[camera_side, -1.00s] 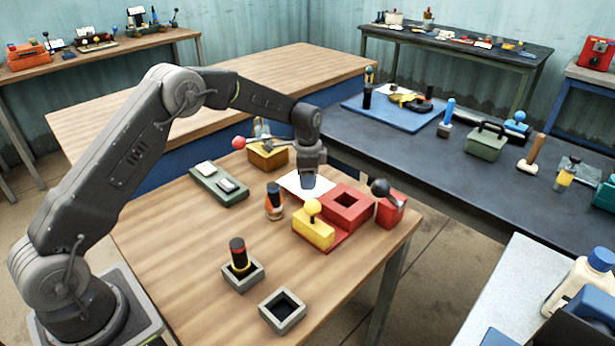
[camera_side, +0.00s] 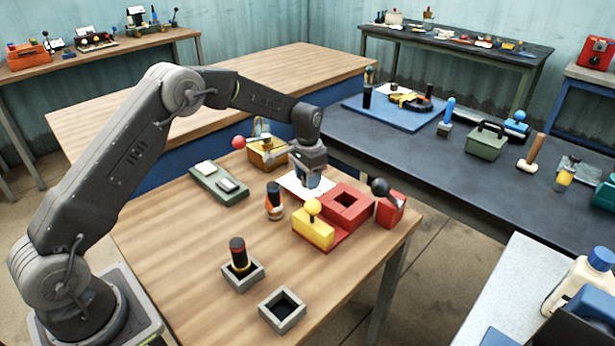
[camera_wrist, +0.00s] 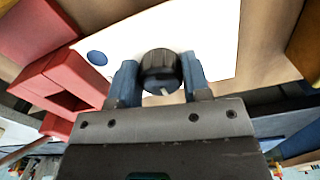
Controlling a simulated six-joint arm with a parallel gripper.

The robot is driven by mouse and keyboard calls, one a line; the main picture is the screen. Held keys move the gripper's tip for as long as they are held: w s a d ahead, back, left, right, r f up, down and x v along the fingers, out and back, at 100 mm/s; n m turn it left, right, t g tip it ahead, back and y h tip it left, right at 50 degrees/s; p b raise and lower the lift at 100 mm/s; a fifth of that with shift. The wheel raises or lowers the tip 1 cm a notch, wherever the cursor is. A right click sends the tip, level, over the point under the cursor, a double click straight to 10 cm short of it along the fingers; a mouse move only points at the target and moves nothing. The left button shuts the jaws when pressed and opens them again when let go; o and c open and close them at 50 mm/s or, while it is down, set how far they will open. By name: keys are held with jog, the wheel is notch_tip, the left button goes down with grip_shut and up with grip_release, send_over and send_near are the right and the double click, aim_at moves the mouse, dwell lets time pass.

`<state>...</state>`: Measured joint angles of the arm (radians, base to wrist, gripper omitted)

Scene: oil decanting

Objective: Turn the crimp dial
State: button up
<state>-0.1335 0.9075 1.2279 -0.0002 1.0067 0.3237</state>
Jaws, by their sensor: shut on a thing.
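The crimp dial (camera_wrist: 160,66) is a black ribbed knob with a pale pointer mark, standing at a white plate (camera_wrist: 222,30) that bears a blue dot. In the wrist view my gripper (camera_wrist: 160,76) has one blue finger on each side of the dial and is shut on it. In the side view my gripper (camera_side: 309,183) points down over the white plate (camera_side: 292,182), behind the red fixture, and the dial is hidden by it.
A red block with a square hole (camera_side: 362,208), a yellow block with a ball knob (camera_side: 314,235) and a red block with a black-knobbed lever (camera_side: 391,212) stand close by. A black-capped bottle (camera_side: 274,207) is left. Two grey square holders (camera_side: 283,318) are in front.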

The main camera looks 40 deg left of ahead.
dwell(0.4)
jog(key=o, duration=0.9)
notch_tip(320, 180, up, 14)
